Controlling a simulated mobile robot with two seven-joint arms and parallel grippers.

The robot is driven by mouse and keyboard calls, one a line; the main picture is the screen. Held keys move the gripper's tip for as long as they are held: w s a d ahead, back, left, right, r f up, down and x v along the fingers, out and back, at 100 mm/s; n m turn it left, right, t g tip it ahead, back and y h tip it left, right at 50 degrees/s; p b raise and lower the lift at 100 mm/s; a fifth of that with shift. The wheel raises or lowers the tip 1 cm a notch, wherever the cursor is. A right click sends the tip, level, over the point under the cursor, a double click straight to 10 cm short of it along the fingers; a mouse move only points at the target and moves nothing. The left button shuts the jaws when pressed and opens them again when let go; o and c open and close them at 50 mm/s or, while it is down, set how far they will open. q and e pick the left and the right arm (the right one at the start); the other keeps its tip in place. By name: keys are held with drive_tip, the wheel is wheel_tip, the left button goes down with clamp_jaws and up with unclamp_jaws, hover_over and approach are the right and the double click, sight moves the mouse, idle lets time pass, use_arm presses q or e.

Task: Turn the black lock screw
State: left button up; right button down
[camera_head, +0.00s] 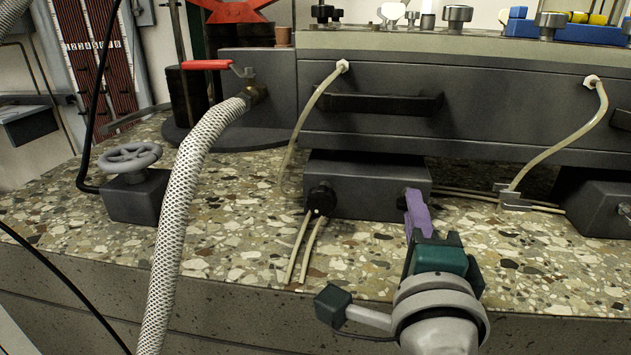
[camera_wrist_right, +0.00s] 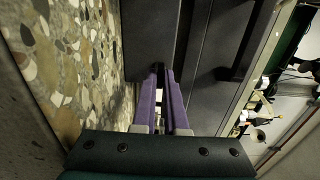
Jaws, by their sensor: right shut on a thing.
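A dark grey block (camera_head: 365,195) sits on the pebbled ledge under the long tank. My right gripper (camera_head: 414,198), with purple fingers, reaches to the right end of the block's front face. It is shut on a small dark part there, which I take to be the black lock screw; the fingers hide it almost wholly in the head view. In the right wrist view the purple fingertips (camera_wrist_right: 164,72) meet around this dark part against the block (camera_wrist_right: 148,40). A black round knob (camera_head: 320,198) is on the left of the block's front. My left gripper is not in view.
A braided hose (camera_head: 190,190) crosses the left front. A grey handwheel valve (camera_head: 130,160) stands at the left. Thin tubes (camera_head: 308,250) hang below the block, and another tube (camera_head: 560,145) runs down at the right. The ledge (camera_head: 490,240) right of my gripper is mostly clear.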

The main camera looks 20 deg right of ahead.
drive_tip(key=c, duration=1)
unclamp_jaws()
drive_tip(key=shift+o, duration=0.2)
drive_tip(key=shift+s, duration=0.1)
drive_tip(key=p+v, duration=0.1)
drive_tip(key=v, duration=0.8)
drive_tip(key=shift+s, duration=0.35)
drive_tip(key=shift+a, duration=0.15)
